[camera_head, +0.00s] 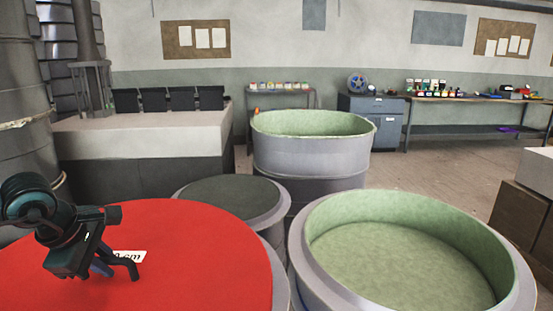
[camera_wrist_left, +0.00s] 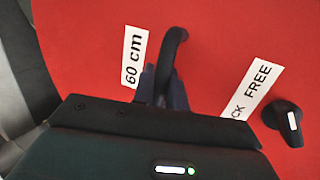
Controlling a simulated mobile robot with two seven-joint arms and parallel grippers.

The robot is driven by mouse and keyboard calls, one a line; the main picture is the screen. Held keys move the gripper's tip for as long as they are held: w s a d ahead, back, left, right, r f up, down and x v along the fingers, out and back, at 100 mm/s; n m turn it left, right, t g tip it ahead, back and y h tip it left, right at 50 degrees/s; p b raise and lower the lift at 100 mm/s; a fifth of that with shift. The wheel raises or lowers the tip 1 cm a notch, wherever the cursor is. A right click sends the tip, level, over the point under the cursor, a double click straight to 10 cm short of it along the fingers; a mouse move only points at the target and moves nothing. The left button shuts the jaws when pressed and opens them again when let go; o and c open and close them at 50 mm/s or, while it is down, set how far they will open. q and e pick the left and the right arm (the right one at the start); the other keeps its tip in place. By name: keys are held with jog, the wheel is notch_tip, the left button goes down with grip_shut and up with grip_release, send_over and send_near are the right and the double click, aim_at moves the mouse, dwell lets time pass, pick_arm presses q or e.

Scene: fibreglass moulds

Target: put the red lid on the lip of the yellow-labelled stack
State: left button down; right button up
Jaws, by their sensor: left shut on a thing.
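The red lid (camera_head: 200,250) is a wide disc at the lower left of the head view, with a "60 cm" label. It also fills much of the left wrist view (camera_wrist_left: 230,30), with a second label ending in "FREE" and a black knob (camera_wrist_left: 287,122). My left gripper (camera_head: 104,264) is shut on the lid's black bar handle (camera_wrist_left: 172,50). A grey rim shows along the lid's right edge; I cannot tell whether the lid rests on it. No yellow label is visible, so I cannot tell which stack is the yellow-labelled one. My right gripper is out of view.
An open grey mould with green inside (camera_head: 400,255) stands at the front right. Another open one (camera_head: 312,155) stands behind. A dark-topped round stack (camera_head: 232,200) stands between them and the lid. A pale block (camera_head: 140,135) is at the left. Open floor lies at the right.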

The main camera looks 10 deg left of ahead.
aim_at(131, 256)
pick_arm(q)
jog(key=shift+w+r+p, duration=0.2)
jog(key=shift+w+p, duration=0.1)
jog(key=shift+w, duration=0.15)
jog(key=shift+w+a+p, duration=0.2)
jog(key=shift+w+p, duration=0.35)
jog(key=shift+p, duration=0.15)
jog(key=shift+w+a+r, duration=0.1)
jog(key=shift+w, duration=0.15)
jog(key=shift+w+p, duration=0.6)
jog(key=shift+p, duration=0.05)
jog(key=shift+w+d+p, duration=0.2)
jog(key=shift+w+p, duration=0.2)
jog(key=shift+w, duration=0.3)
jog(key=w+p, duration=0.1)
jog(key=w, duration=0.1)
jog(key=shift+w+d, duration=0.1)
jog(key=shift+w, duration=0.2)
notch_tip(131, 256, down, 7)
jog(key=shift+r+p, duration=0.15)
jog(key=shift+p, duration=0.3)
jog(key=shift+f, duration=0.35)
jog(key=shift+s+r, duration=0.1)
jog(key=shift+r, duration=0.35)
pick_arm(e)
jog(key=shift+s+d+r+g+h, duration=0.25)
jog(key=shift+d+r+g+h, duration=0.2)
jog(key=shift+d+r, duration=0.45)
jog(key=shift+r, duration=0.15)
